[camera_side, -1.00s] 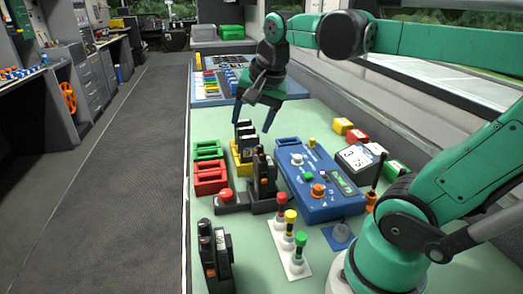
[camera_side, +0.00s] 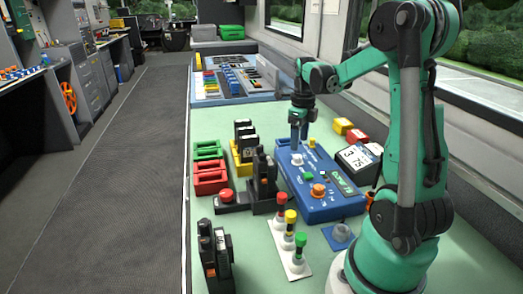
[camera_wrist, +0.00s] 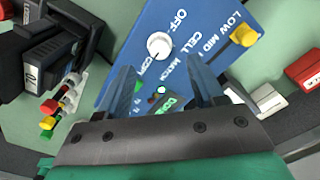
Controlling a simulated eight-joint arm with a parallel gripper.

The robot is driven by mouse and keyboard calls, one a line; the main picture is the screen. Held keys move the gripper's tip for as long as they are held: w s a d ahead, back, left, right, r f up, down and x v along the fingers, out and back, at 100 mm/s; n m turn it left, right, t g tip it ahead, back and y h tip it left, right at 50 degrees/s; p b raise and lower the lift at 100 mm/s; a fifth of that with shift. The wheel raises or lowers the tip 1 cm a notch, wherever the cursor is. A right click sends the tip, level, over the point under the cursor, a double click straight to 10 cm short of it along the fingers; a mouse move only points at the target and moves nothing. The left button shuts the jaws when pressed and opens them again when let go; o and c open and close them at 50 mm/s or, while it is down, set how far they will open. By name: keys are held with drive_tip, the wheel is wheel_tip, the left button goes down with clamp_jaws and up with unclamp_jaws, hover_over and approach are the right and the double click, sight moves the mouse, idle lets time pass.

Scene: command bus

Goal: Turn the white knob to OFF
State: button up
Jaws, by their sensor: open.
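The white knob (camera_wrist: 159,45) sits on the blue control box (camera_wrist: 120,42), with the printed word OFF beside it in the wrist view. Which way the knob points is too small to tell. In the side view the blue box (camera_side: 335,209) lies on the green bench, and the knob (camera_side: 297,159) is just below my fingertips. My gripper (camera_side: 299,141) points down over the far left part of the box. Its fingers are apart and empty. In the wrist view my gripper (camera_wrist: 158,68) has a finger to each side of and below the knob, which stands beyond the tips.
A yellow lever (camera_wrist: 244,35) marked LOW MID stands on the same box. An orange knob (camera_side: 318,190) and green button (camera_side: 307,175) are nearer. Black radios (camera_side: 263,175) stand left. A meter (camera_side: 357,156) and red, yellow blocks lie right.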

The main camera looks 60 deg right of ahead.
sight(298, 156)
drive_tip(key=shift+f, duration=2.3)
clamp_jaws()
